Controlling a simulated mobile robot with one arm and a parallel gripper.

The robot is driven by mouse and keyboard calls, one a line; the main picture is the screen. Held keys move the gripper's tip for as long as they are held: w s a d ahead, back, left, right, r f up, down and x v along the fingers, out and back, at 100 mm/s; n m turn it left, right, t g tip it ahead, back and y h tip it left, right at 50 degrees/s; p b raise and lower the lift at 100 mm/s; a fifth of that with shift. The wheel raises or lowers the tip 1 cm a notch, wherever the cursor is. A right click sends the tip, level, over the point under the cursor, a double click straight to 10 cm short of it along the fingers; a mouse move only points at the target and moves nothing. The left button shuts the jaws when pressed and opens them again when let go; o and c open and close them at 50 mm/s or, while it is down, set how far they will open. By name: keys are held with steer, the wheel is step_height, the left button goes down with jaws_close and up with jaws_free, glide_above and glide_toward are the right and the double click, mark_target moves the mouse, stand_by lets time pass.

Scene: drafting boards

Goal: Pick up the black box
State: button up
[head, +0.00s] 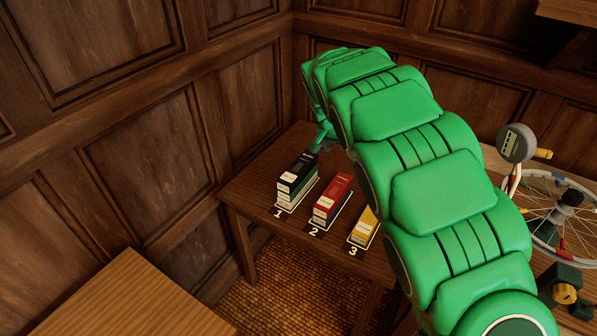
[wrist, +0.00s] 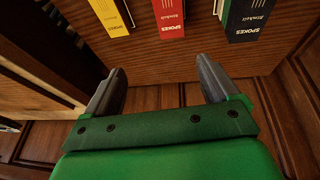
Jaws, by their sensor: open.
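My gripper (head: 316,147) is just behind and above the black box in the head view, partly hidden by my green arm. In the wrist view my gripper (wrist: 162,75) is open, its two grey fingers wide apart with nothing between them. The black box is beyond the right finger.
A red box (head: 332,198) stands at spot 2 and a yellow box (head: 364,226) at spot 3, partly behind my arm. A spoked wheel (head: 560,210) and a gauge (head: 516,143) are at the right. Panelled walls stand behind and left. A wooden top (head: 125,300) is at the front left.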

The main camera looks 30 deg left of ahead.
steer(key=y, duration=0.1)
glide_toward(298, 167)
steer(key=f, duration=0.3)
steer(key=shift+w+d+t, duration=0.2)
steer(key=shift+d+t, duration=0.05)
steer(key=shift+t, duration=0.05)
steer(key=shift+x, duration=1.1)
steer(key=shift+a+x, duration=0.1)
steer(key=shift+x, duration=1.3)
steer(key=shift+a+x, duration=0.15)
steer(key=shift+x, duration=1.2)
steer(key=shift+w, duration=0.15)
steer(key=shift+c, duration=0.3)
steer(key=c, duration=1.2)
steer(key=shift+o, duration=0.2)
steer(key=shift+r, duration=0.1)
